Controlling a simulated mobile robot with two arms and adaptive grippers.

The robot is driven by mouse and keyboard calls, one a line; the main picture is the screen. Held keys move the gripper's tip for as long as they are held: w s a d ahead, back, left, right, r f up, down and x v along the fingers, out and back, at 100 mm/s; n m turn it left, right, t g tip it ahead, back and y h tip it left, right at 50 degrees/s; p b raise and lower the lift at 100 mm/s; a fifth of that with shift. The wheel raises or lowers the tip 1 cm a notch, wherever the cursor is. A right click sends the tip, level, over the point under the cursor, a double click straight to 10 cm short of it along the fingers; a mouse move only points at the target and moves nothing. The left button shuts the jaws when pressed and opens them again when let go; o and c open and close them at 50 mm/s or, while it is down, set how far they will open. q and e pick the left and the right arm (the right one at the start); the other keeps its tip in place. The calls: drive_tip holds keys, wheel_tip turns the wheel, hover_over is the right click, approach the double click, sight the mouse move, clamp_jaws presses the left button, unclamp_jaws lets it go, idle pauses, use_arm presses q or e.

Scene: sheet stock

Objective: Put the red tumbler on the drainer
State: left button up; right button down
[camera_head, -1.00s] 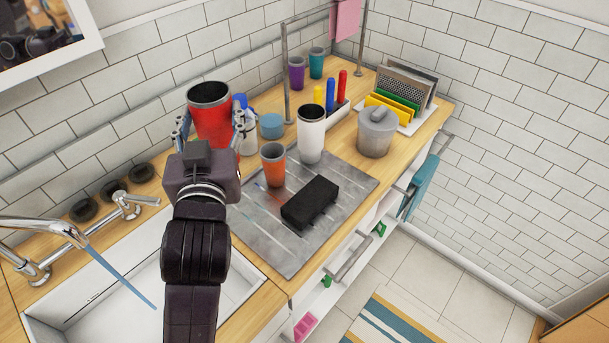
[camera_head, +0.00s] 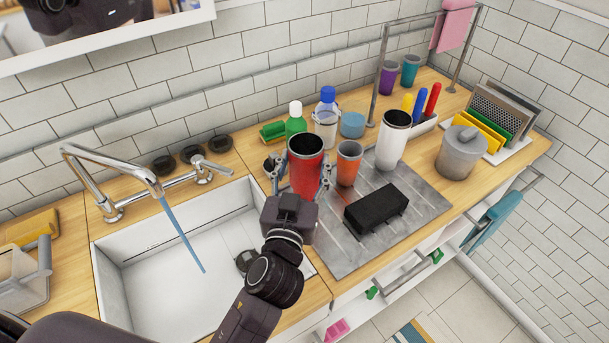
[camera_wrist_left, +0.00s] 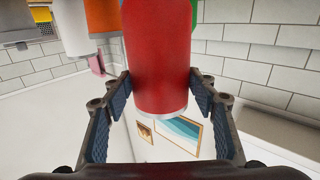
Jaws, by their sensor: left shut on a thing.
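The red tumbler (camera_head: 306,170) has a dark open top and a pale metal rim. My left gripper (camera_head: 299,175) is shut on it, one finger on each side. The wrist view shows the tumbler (camera_wrist_left: 158,55) between the pads of the left gripper (camera_wrist_left: 158,90). The drainer (camera_head: 428,222) is a grey grooved board on the worktop right of the sink. In the head view the tumbler appears upright over the drainer's back left part. My gripper hides its lower end, so I cannot tell whether it touches the board. My right gripper is not in view.
An orange cup (camera_head: 348,164), a white tumbler (camera_head: 393,142) and a black block (camera_head: 377,208) stand on the drainer. Green (camera_head: 295,121) and blue-capped (camera_head: 326,120) bottles stand behind. The sink (camera_head: 185,275) and tap (camera_head: 130,170) are left.

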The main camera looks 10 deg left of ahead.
sight(303, 181)
use_arm(q)
wheel_tip(303, 181, down, 3)
drive_tip(key=shift+b, duration=0.3)
drive_tip(key=shift+f, duration=0.25)
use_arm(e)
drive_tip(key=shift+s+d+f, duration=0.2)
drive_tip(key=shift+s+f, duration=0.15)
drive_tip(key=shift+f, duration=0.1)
use_arm(q)
drive_tip(key=shift+f, duration=0.1)
drive_tip(key=o, duration=1.9)
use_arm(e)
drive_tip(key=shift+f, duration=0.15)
